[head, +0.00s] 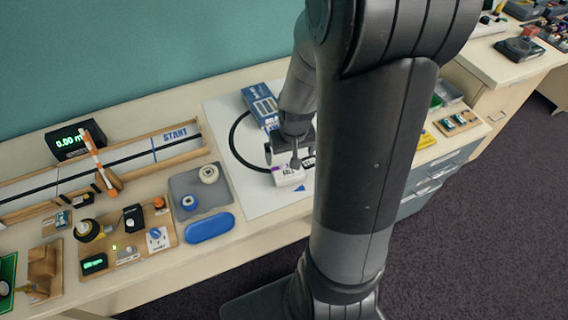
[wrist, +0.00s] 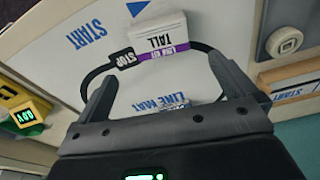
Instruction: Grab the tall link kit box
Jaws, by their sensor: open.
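The tall link kit box (wrist: 166,34) is white with a purple band and the words TALL and LINK KIT. It stands on the white line mat (wrist: 110,48), beside the black loop line. In the head view the box (head: 289,178) is just below my gripper (head: 283,158), partly hidden by it. In the wrist view my gripper (wrist: 162,68) is open, with a finger on each side of the picture. The box lies ahead of the fingertips, toward the top, and nothing is held between them. I cannot tell the exact gap between fingers and box.
A blue box (head: 261,104) stands on the mat behind my gripper. Left of the mat are a grey tray (head: 184,184) with two spools, a blue case (head: 210,227) and a START track (head: 175,143). My arm hides the mat's right side.

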